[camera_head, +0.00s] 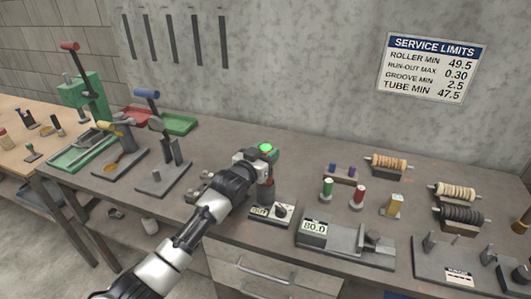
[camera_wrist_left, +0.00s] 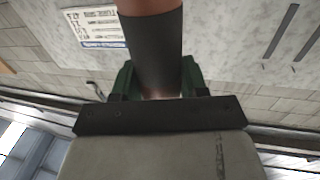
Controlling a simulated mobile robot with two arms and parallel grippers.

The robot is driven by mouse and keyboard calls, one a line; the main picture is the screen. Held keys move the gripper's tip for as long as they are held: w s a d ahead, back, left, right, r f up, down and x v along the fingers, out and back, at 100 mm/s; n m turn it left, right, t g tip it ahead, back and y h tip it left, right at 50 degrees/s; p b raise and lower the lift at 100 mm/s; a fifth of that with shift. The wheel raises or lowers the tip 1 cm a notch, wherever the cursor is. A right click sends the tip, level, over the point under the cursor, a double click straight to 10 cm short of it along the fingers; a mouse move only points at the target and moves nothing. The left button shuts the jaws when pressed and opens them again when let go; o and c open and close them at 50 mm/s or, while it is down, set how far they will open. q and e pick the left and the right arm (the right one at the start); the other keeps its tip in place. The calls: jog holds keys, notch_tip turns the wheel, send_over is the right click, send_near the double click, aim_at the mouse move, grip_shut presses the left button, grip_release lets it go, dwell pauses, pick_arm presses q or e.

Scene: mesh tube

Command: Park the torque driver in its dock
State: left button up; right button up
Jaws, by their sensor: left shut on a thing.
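My left gripper (camera_head: 258,165) reaches over the bench from the lower left and is shut on the torque driver. In the head view the driver shows a bright green top (camera_head: 265,148) and a brown and dark body below the jaws. In the left wrist view its dark grey cylinder (camera_wrist_left: 152,50) stands between the green finger pads, with a brown part at the top edge. A small base with a readout and a dark knob (camera_head: 280,211) lies just below the driver. I cannot tell whether the driver touches it or which item is the dock. My right gripper is out of view.
A grey fixture reading 80.0 (camera_head: 314,228) stands to the right. Red and green handled pieces (camera_head: 357,196) and wound rollers (camera_head: 455,191) are farther right. A blue-handled press (camera_head: 165,150) and a green press (camera_head: 85,95) stand left. Bare bench lies behind the driver.

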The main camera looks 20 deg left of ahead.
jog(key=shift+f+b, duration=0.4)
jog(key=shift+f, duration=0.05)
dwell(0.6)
